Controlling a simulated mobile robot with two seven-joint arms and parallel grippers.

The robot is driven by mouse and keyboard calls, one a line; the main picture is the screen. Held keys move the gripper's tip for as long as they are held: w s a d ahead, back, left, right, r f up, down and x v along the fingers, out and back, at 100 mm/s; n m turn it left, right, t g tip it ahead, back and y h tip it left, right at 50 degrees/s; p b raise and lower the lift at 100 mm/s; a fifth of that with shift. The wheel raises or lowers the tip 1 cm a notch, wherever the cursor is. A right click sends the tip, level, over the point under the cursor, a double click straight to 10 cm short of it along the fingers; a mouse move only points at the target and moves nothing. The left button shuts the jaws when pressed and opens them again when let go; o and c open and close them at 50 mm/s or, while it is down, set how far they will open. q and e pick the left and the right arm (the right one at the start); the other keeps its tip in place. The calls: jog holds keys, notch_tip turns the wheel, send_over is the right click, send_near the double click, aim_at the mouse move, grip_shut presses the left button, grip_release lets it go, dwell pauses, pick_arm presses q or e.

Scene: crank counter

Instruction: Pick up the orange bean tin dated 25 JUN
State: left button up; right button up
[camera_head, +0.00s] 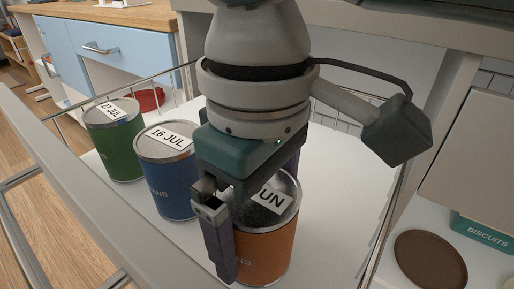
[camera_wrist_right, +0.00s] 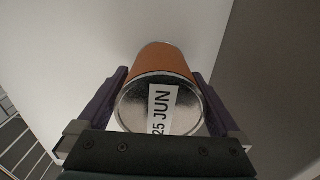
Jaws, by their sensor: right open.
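The orange bean tin (camera_head: 268,250) stands upright in the open drawer, at the right of a row of tins. Its lid label ends in "UN" in the head view, partly hidden by my gripper. In the right wrist view the tin (camera_wrist_right: 165,60) shows its lid with a label reading "25 JUN". My right gripper (camera_head: 255,230) is open over the tin. Its two dark purple fingers (camera_wrist_right: 160,90) lie on either side of the tin; whether they touch it I cannot tell. My left gripper is not in view.
A blue tin (camera_head: 170,180) marked "16 JUL" and a green tin (camera_head: 117,150) marked "27 JUL" stand to the left in the drawer. Drawer rails (camera_head: 85,205) edge it. A brown round item (camera_head: 430,262) and a teal biscuits box (camera_head: 484,232) are at right.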

jog(key=shift+f, duration=0.55)
jog(key=shift+r, duration=0.15)
grip_shut()
